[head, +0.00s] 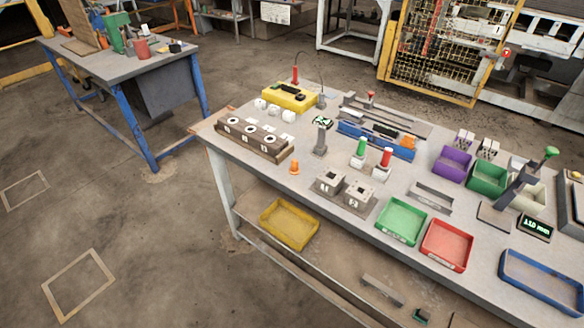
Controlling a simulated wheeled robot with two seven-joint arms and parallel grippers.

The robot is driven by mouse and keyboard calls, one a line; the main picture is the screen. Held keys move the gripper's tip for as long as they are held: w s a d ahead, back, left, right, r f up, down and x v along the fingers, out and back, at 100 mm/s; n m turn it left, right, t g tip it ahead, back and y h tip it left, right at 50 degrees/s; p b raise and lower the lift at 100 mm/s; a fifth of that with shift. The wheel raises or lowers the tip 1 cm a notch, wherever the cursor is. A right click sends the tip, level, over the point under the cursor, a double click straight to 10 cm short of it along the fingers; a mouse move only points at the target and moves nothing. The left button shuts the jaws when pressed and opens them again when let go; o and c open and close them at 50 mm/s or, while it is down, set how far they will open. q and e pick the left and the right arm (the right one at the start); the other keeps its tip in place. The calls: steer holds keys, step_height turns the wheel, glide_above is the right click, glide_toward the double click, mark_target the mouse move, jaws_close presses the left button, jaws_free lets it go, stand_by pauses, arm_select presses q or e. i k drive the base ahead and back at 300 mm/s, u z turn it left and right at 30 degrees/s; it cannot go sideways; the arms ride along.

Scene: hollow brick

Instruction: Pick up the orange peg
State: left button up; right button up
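A small orange peg (295,168) stands upright on the grey workbench (235,152), near its front left part. It is just right of the dark block with round holes (254,138) and left of the grey square-holed blocks (330,182). Nothing touches the peg. Neither of my grippers is in view.
A yellow box (290,97) and white cubes (274,109) sit behind the peg. Green (402,221) and red (447,245) trays lie along the front edge to the right. A yellow tray (289,223) is on the lower shelf. A blue-legged table (120,68) stands back left.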

mark_target(294, 170)
steer(key=u, duration=0.55)
steer(key=k, duration=1.2)
steer(key=z, duration=0.45)
steer(key=i, duration=0.7)
steer(key=z, duration=0.75)
steer(key=i, duration=0.55)
